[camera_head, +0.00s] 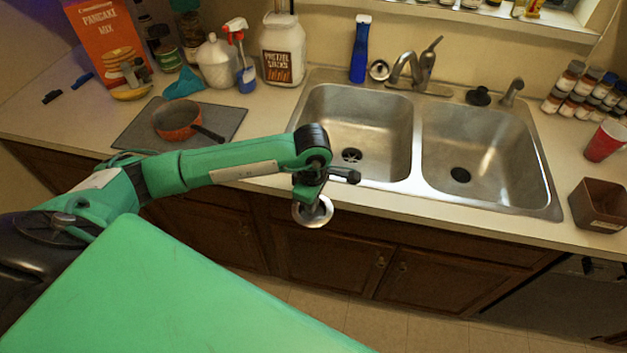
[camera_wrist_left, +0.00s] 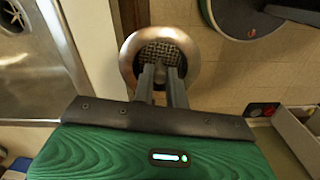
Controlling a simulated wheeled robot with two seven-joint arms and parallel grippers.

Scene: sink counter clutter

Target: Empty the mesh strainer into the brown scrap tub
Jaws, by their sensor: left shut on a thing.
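My left gripper (camera_head: 311,188) is shut on the mesh strainer (camera_head: 314,217), in front of the counter's front edge near the left sink basin. The strainer has a round metal rim and hangs over the floor, clear of the counter. In the left wrist view the fingers (camera_wrist_left: 161,78) meet at the near side of the strainer's rim (camera_wrist_left: 131,46), with dark mesh inside the ring. I cannot tell what lies in the strainer. The brown scrap tub (camera_head: 597,207) stands upright on the counter right of the sink. My right gripper is out of view.
A double sink (camera_head: 416,150) lies between the strainer and the tub. A red cup (camera_head: 604,141) and several spice jars (camera_head: 580,88) stand behind the tub. A pan (camera_head: 178,120) on a dark mat (camera_head: 222,117) sits at the left, beyond my arm.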

